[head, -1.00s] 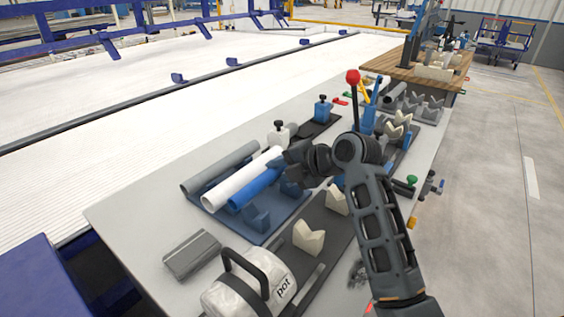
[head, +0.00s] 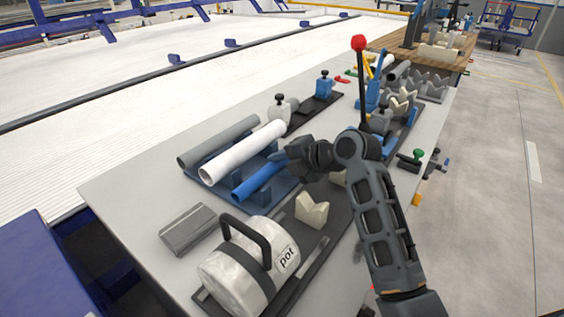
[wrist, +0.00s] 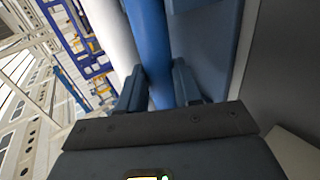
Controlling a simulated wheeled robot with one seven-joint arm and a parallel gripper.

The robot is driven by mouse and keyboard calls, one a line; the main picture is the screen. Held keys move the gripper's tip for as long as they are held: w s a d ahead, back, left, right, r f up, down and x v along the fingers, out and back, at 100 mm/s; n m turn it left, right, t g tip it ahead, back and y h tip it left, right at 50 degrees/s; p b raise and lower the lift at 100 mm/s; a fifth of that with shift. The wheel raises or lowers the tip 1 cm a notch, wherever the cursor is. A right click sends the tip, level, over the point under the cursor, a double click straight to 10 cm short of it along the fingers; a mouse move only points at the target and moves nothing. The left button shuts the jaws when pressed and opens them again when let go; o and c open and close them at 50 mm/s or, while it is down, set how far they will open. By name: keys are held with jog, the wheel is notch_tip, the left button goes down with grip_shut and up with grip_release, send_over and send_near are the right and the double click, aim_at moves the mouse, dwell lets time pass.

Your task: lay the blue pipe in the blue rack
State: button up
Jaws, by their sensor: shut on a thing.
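The blue pipe (head: 258,184) slants over the blue rack (head: 284,198), to the right of the white pipe. My gripper (head: 284,157) is at its far end. In the wrist view, the blue pipe (wrist: 149,45) runs between the two fingers of my gripper (wrist: 158,90), which is shut on it. The rack's blue base and a blue V-shaped support (head: 240,182) show around the pipe. I cannot tell whether the blue pipe touches the rack's supports.
A white pipe (head: 240,153) and a grey pipe (head: 217,142) lie side by side left of the blue pipe. A white drum marked "pot" (head: 240,275), a grey block (head: 187,229) and a cream V-block (head: 312,210) stand nearer. A red-knobbed lever (head: 361,85) rises beyond my gripper.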

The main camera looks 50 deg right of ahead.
jog(key=o, duration=1.2)
jog(key=shift+c, duration=0.2)
